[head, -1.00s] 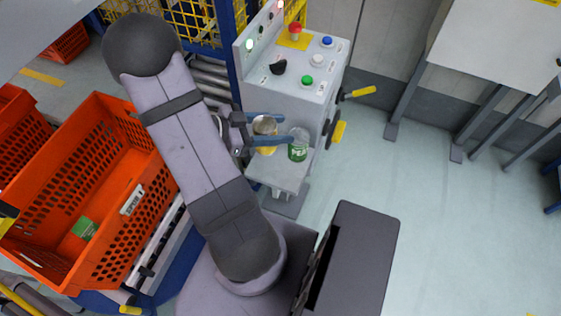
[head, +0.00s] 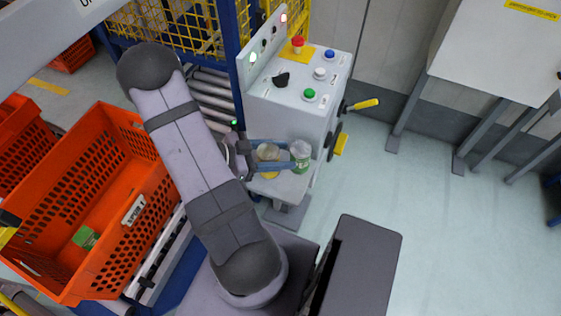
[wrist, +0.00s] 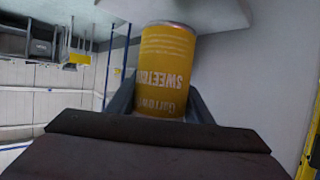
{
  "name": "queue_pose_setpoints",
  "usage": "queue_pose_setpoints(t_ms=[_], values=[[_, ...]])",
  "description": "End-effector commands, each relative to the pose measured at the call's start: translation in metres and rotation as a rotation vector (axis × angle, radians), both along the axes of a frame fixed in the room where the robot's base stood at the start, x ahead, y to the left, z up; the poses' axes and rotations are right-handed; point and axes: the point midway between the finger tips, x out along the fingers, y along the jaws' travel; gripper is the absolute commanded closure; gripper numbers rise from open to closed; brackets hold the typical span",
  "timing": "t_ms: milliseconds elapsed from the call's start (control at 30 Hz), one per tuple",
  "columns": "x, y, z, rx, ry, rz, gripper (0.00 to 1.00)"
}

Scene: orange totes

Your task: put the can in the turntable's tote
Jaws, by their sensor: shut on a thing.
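The can is yellow with a "SWEETCORN" label. It shows in the wrist view (wrist: 167,70) and in the head view (head: 267,153), at the small grey shelf (head: 285,187) below the control box. My gripper (head: 282,155) is shut on it, with one finger on each side. I cannot tell whether the can's base touches the shelf. The large orange tote (head: 148,190) at the left stands over a blue base, with a small green item (head: 86,237) inside. I take it for the turntable's tote, but the turntable is mostly hidden.
A clear jar with a green label (head: 300,155) stands close to the right of my fingertips. The control box (head: 290,110) with buttons rises behind the shelf. Another orange tote (head: 20,140) is at the far left. Open floor lies to the right.

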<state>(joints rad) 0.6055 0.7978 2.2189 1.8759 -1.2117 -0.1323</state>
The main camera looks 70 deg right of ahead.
Motion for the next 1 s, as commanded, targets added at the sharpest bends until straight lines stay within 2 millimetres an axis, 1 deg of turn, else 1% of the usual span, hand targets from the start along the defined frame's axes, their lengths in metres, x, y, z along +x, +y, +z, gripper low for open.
queue_pose_setpoints(t_ms=[300, 400, 733, 867, 900, 933, 967, 1000], values=[[0.000, 0.000, -0.032, 0.001, 0.003, 0.001, 0.86], [0.000, 0.000, -0.037, 0.000, 0.001, 0.000, 0.86], [0.000, 0.000, -0.039, -0.001, 0.001, 0.000, 0.86], [0.000, 0.000, -0.043, -0.001, 0.001, 0.000, 0.86], [0.000, 0.000, -0.042, 0.000, 0.000, 0.000, 0.44], [0.000, 0.000, -0.042, 0.000, 0.000, 0.000, 0.37], [0.000, 0.000, -0.042, 0.000, 0.000, 0.000, 0.35], [0.000, 0.000, -0.042, 0.000, 0.000, 0.000, 0.35]])
